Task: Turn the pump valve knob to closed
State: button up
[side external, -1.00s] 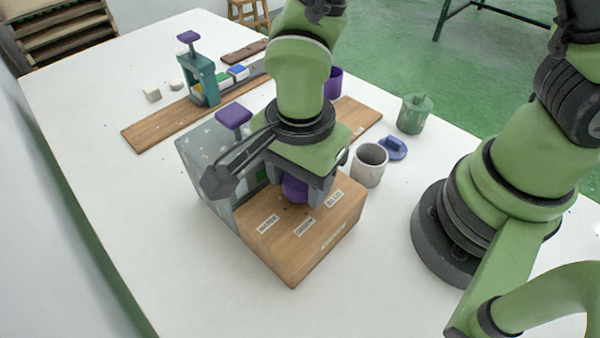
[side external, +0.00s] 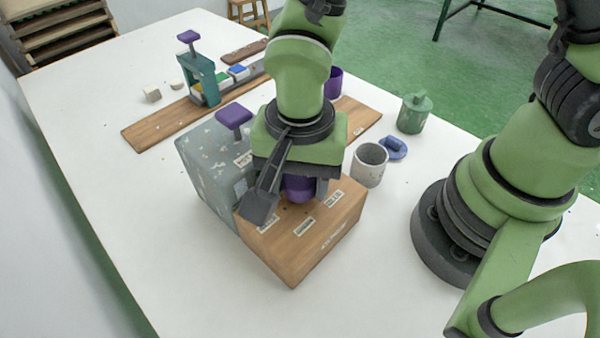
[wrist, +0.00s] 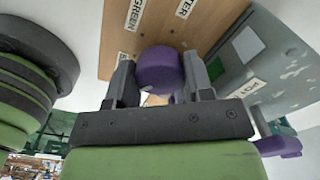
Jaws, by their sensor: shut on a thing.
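The pump valve knob (side external: 298,190) is a round purple knob on the wooden top of a box. It also shows in the wrist view (wrist: 158,72), next to white labels, one of which reads GREEN. My gripper (wrist: 160,80) points down over it with one dark finger on each side, shut on the knob. In the side view my gripper (side external: 298,186) covers the knob's upper part. The knob's pointer, if it has one, is hidden, so I cannot tell which label it faces.
The box's grey speckled part (side external: 212,165) carries a purple T-shaped handle (side external: 234,116). A grey cup (side external: 369,166), a blue lid (side external: 393,148) and a green pot (side external: 413,114) stand to the right. Behind is a wooden board (side external: 160,132) with a teal press (side external: 203,80). The front table is clear.

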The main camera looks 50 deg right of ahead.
aim_at(300, 178)
jog(key=n, duration=0.6)
jog(key=shift+n, duration=0.3)
dwell(0.4)
jog(key=o, duration=0.6)
jog(key=shift+o, duration=0.2)
jog(key=shift+r, duration=0.1)
notch_tip(300, 178, up, 10)
jog(key=shift+f, duration=0.1)
jog(key=s+d+r+t+y, duration=0.1)
jog(key=s+d+r+t, duration=0.2)
jog(key=d+r, duration=0.2)
jog(key=s+d+r+t+y, duration=0.1)
jog(key=s+d+r+t, duration=0.2)
jog(key=d+r, duration=0.3)
jog(key=d+t, duration=0.1)
jog(key=d, duration=0.1)
jog(key=shift+d+r+n, duration=0.2)
jog(key=shift+d+n, duration=0.1)
jog(key=shift+d, duration=0.1)
